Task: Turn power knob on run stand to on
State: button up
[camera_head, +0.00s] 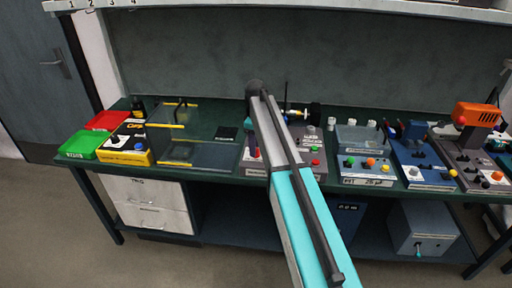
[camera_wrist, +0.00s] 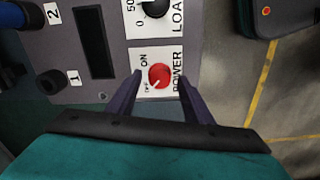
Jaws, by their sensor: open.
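The red power knob (camera_wrist: 160,75) sits on a grey panel (camera_wrist: 112,62) in the wrist view, beside the printed word POWER. Small OFF and ON marks are on its left. A pale pointer line on the knob seems to point toward OFF. My gripper (camera_wrist: 160,78) is open, with one dark finger on each side of the knob. I cannot tell whether the fingers touch it. In the head view, a grey stand (camera_head: 316,160) is partly hidden behind my arm, which also hides my gripper; I cannot tell surely whether it is the run stand.
A black load knob (camera_wrist: 154,8) and a dark display (camera_wrist: 95,42) are on the same panel. On the green bench (camera_head: 225,110) stand a yellow-black box (camera_head: 126,155) at left, and a blue stand (camera_head: 420,165) and an orange-topped device (camera_head: 476,116) at right.

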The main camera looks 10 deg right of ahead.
jog(key=shift+f, duration=0.8)
jog(key=c, duration=1.1)
jog(key=shift+o, duration=0.2)
